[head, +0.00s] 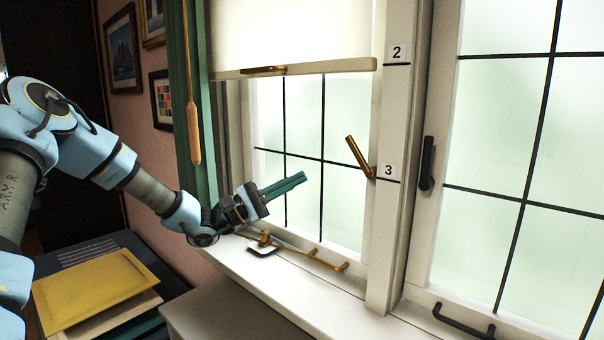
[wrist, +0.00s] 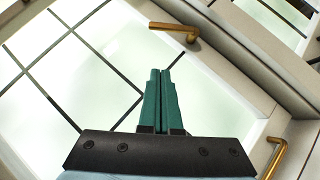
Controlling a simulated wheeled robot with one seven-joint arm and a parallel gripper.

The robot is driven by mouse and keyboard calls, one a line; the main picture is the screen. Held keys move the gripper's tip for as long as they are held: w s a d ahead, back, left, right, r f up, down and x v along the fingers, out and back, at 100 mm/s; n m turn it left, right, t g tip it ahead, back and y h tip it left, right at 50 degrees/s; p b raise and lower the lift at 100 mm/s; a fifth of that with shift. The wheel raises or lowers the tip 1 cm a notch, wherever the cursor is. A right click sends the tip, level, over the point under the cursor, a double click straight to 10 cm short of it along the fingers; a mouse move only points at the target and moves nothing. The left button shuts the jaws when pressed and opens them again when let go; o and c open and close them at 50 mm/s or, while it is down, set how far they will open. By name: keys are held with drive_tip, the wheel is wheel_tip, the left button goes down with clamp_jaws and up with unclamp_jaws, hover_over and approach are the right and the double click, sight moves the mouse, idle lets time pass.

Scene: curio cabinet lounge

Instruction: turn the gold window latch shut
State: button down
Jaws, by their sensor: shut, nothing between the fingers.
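The gold window latch (head: 359,156) is a short bar on the right side of the left window, by the "3" label. In the head view its handle slants up and to the left from its pivot. It also shows at the top of the wrist view (wrist: 176,29). My gripper (head: 304,176) has green fingers pressed together, holding nothing. It is left of the latch and slightly lower in the head view, apart from it. In the wrist view the closed fingertips (wrist: 161,70) point toward the latch with a gap between.
A gold stay bar (head: 310,257) lies along the sill below my gripper. A cream blind (head: 290,40) with a gold pull hangs above. A black handle (head: 427,163) is on the right window. A green curtain and a wooden cord pull (head: 193,130) hang left.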

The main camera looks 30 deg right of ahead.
sight(362, 156)
drive_tip(key=s+d+r+p, duration=0.4)
drive_tip(key=s+d+r, duration=0.1)
drive_tip(key=s+d, duration=0.1)
drive_tip(key=shift+d+r, duration=0.4)
drive_tip(key=shift+d, duration=0.2)
